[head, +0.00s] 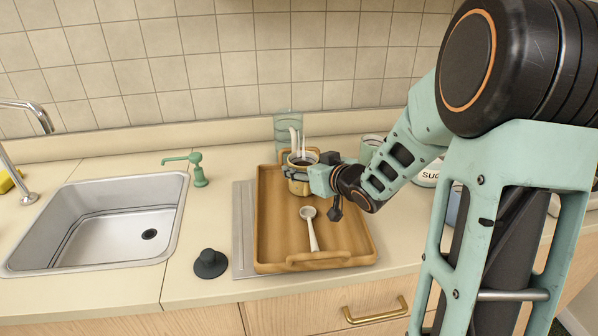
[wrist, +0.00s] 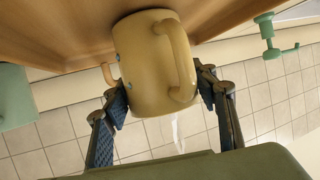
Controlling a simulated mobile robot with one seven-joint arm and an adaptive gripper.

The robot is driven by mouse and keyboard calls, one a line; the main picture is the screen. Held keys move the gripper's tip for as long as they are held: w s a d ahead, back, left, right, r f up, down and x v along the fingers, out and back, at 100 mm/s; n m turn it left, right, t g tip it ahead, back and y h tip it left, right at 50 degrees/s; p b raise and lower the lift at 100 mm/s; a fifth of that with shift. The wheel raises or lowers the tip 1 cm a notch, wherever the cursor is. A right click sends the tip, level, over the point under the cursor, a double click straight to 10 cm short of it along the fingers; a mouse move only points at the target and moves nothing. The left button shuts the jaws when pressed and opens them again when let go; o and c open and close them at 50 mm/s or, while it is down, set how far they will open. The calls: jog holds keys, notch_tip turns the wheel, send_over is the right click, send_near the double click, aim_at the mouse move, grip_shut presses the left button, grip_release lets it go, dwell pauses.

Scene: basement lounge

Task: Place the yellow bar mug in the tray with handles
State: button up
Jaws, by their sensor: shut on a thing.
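The yellow bar mug (head: 298,187) is upright over the far end of the wooden tray with handles (head: 275,240). My gripper (head: 305,172) is shut on the mug, with one finger on each side. The wrist view shows the mug (wrist: 150,65) large between the fingers of my gripper (wrist: 160,88), its handle facing the camera's right side. The tray also shows in the wrist view (wrist: 50,30), at the top. I cannot tell whether the mug's base touches the tray. My gripper hides part of the mug in the head view.
A white spoon-like utensil (head: 311,230) lies in the tray's middle. A sink (head: 120,225), a green soap dispenser (head: 198,175) and a black stopper (head: 210,264) are to the left. A glass (head: 283,125) stands behind the tray, and a sugar canister (head: 428,175) is right.

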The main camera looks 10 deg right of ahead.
jog(key=shift+r, duration=0.1)
jog(key=o, duration=1.6)
jog(key=shift+f, duration=0.2)
jog(key=shift+r, duration=0.25)
jog(key=shift+p+v, duration=1.5)
jog(key=shift+v, duration=4.55)
jog(key=shift+f, duration=0.15)
